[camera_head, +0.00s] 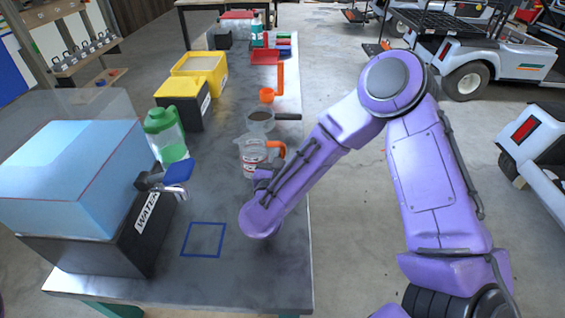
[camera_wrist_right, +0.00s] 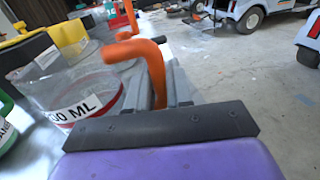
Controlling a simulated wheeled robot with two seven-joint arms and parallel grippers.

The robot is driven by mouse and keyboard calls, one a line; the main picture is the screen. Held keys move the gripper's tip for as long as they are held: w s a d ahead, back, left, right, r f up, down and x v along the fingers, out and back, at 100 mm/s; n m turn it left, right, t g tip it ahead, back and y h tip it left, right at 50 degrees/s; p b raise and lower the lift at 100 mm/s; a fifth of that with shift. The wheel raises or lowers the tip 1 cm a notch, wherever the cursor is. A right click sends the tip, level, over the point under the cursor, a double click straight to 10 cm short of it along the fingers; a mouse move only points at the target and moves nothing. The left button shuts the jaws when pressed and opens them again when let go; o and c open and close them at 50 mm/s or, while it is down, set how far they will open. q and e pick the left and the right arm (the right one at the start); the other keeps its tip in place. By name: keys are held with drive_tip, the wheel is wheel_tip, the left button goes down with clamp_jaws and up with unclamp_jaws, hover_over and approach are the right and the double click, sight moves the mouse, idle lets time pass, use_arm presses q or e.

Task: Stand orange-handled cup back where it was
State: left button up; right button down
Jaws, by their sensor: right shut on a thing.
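The orange-handled cup is a clear measuring cup (camera_head: 253,157) with red markings, upright at the middle of the bench in the head view. Its clear wall with a white "ML" label fills the left of the right wrist view (camera_wrist_right: 70,90). My right gripper (camera_wrist_right: 165,88) is shut on its orange handle (camera_wrist_right: 150,58). In the head view the right gripper (camera_head: 268,172) is partly hidden behind my purple forearm. I cannot tell whether the cup's base touches the bench. A blue square outline (camera_head: 204,239) on the bench is empty. My left gripper is not in view.
A water tank (camera_head: 75,190) with a tap (camera_head: 172,182) stands at left. A green-lidded jug (camera_head: 166,135) is left of the cup. A dark-handled pan (camera_head: 261,119), an orange scoop (camera_head: 268,95) and yellow bins (camera_head: 200,72) are behind. The bench front (camera_head: 255,270) is clear.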

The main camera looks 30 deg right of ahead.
wheel_tip(320, 180, down, 2)
drive_tip(key=shift+f, duration=0.1)
drive_tip(key=shift+f, duration=0.1)
drive_tip(key=shift+f, duration=0.15)
drive_tip(key=c, duration=1)
unclamp_jaws()
drive_tip(key=shift+r, duration=0.35)
drive_tip(key=b+v, duration=0.2)
drive_tip(key=v, duration=1)
